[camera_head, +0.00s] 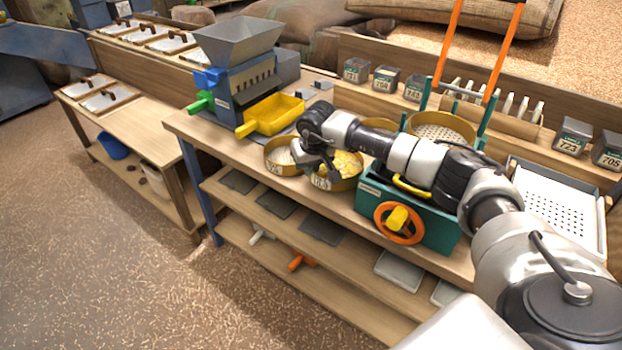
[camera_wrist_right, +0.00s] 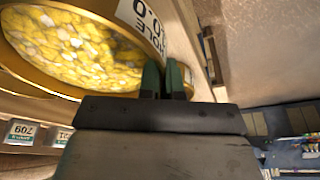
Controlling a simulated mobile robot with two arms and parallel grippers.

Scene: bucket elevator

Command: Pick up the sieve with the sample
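The sieve with the sample (camera_head: 347,182) is a round, brass-coloured pan holding yellow and pale pieces. It stands on the workbench, left of the teal machine. In the right wrist view the sieve (camera_wrist_right: 100,18) fills the upper left, with a white label on its outer wall. My right gripper (camera_head: 322,172) reaches down at its left rim. In the wrist view its two dark green fingertips (camera_wrist_right: 166,72) are close together, with the thin sieve wall between them. The sieve's underside is hidden. My left gripper is not in view.
Another brass sieve (camera_head: 281,153) stands close on the left. The teal machine (camera_head: 425,215) with an orange handwheel is close on the right, under my right arm. A grey hopper mill with a yellow tray (camera_head: 272,113) stands farther left. Floor in front is clear.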

